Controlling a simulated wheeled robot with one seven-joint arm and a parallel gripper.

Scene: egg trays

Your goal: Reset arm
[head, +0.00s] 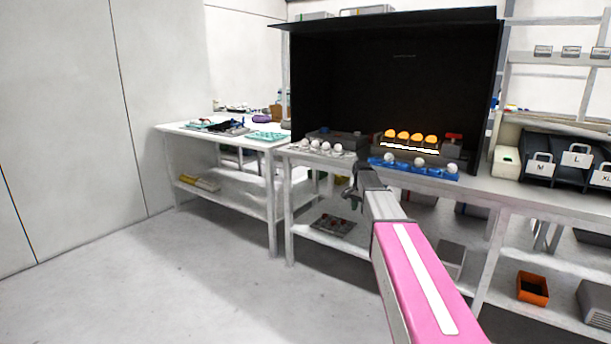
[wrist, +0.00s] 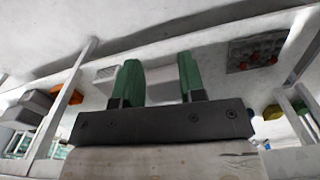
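My gripper (head: 352,194) hangs at the end of my pink and white arm, in front of the front edge of the middle table (head: 302,157). In the wrist view my gripper's two green fingers (wrist: 160,80) stand apart, with nothing between them. On the table behind it are a grey tray with white eggs (head: 322,148) and a blue tray (head: 405,170) with a few white eggs. Several orange eggs (head: 410,137) sit glowing on a lit unit inside the black booth (head: 390,85).
A side table (head: 180,127) with a teal tray (head: 268,137) stands at the left. Bins marked M and L (head: 538,168) stand at the right. A dark tray (head: 334,226) and an orange box (head: 532,288) lie on lower shelves. The floor at the left is clear.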

